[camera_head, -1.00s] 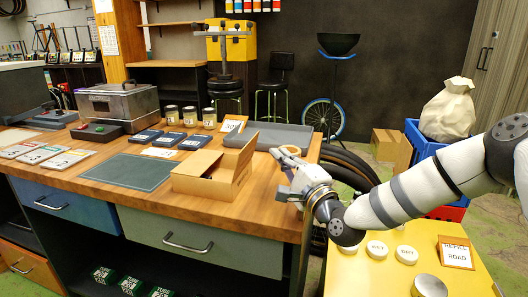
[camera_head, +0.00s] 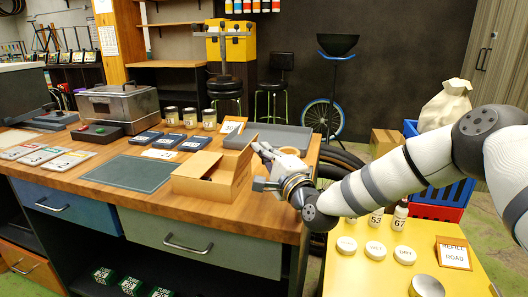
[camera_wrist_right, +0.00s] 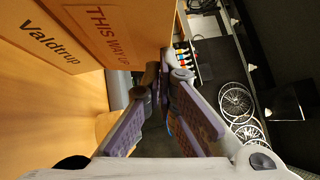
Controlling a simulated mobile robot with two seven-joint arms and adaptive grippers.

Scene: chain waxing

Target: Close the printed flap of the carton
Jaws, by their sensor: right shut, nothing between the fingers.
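The brown carton (camera_head: 195,184) sits on the workbench near its front edge, its inside partly visible from above. Its flap (camera_head: 243,168) stands raised on the right side. In the right wrist view the flap (camera_wrist_right: 108,38) carries the print "THIS WAY UP", beside a panel printed "Valdtrup" (camera_wrist_right: 45,38). My right gripper (camera_head: 264,166) is just right of the raised flap, on its outer side. In the right wrist view its fingertips (camera_wrist_right: 163,76) come together with nothing between them, close to the flap's edge; I cannot tell whether they touch it. My left gripper is not in view.
A dark mat (camera_head: 128,173) lies left of the carton. A yellow table (camera_head: 345,278) with round tins stands at the front right.

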